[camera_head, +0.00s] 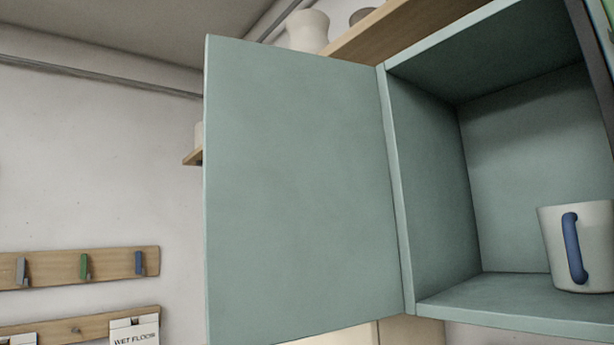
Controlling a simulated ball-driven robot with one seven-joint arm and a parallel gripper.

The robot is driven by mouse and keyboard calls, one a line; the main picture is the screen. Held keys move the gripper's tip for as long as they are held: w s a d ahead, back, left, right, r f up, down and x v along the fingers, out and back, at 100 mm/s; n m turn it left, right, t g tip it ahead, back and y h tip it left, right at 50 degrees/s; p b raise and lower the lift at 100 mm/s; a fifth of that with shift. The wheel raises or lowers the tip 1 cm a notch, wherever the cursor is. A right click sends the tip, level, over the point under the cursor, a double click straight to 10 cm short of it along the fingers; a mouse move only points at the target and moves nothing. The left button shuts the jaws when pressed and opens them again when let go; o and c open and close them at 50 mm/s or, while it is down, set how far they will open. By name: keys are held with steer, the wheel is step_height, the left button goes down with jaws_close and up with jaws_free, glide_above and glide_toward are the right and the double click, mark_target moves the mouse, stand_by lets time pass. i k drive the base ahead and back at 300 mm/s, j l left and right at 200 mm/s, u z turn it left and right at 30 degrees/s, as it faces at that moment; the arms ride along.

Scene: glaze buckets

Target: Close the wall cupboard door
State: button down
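The wall cupboard (432,190) is a teal box at the right of the view, with its front open. Its teal door (300,190) is swung wide open to the left, joined to the cupboard along the left front edge. A white mug (552,248) with a blue handle stands on the cupboard floor at the right, partly cut off by the picture edge. My gripper is not in view.
A wooden shelf (400,28) with a pale vase (307,32) and a dark bowl (361,16) is above and behind the door. A hook rail (110,264) and a lower board with a "WET FLOOR" card (135,333) are on the left wall. A pipe (100,76) runs along the wall near the ceiling.

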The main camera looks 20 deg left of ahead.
mark_target(301, 236)
steer(key=z, duration=0.5)
steer(key=j+z, duration=0.1)
steer(key=z, duration=0.4)
steer(key=j+z, duration=0.1)
steer(key=z, duration=0.85)
steer(key=k+j, duration=0.1)
steer(key=j, duration=0.3)
steer(key=k+j, duration=0.15)
steer(key=j, duration=0.25)
steer(key=k+j, duration=0.1)
steer(key=j, duration=0.3)
steer(key=k+j+z, duration=0.1)
steer(key=j, duration=0.3)
steer(key=k+j, duration=0.15)
steer(key=j, duration=0.25)
steer(key=k+j, duration=0.1)
steer(key=j, duration=0.3)
steer(key=k+j, duration=0.15)
steer(key=j, duration=0.25)
steer(key=z, duration=0.05)
